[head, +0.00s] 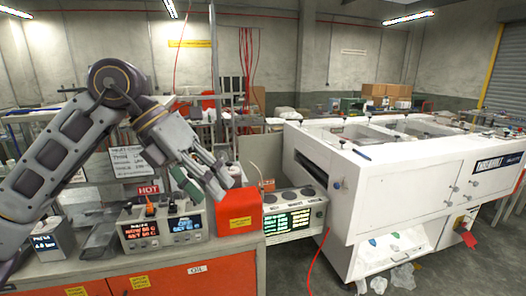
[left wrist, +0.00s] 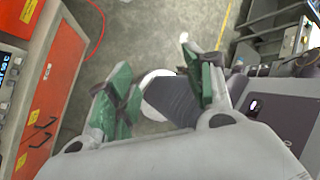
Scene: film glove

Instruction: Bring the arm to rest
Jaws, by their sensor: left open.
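My left arm comes in from the left in the head view, bent at a raised elbow. Its gripper (head: 205,182) hangs down over the bench (head: 185,266), in front of a red-orange box (head: 240,212). In the left wrist view the gripper (left wrist: 160,90) is open, with its two green-padded fingers apart and nothing between them. Beyond the fingers I see grey floor and a grey part that looks like my own body. My right gripper is not in view.
Two display units (head: 160,228) and a HOT sign (head: 148,189) stand on the bench near the gripper. A panel with green displays (head: 291,220) is right of the bench. Orange cabinet doors (left wrist: 50,100) show in the left wrist view.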

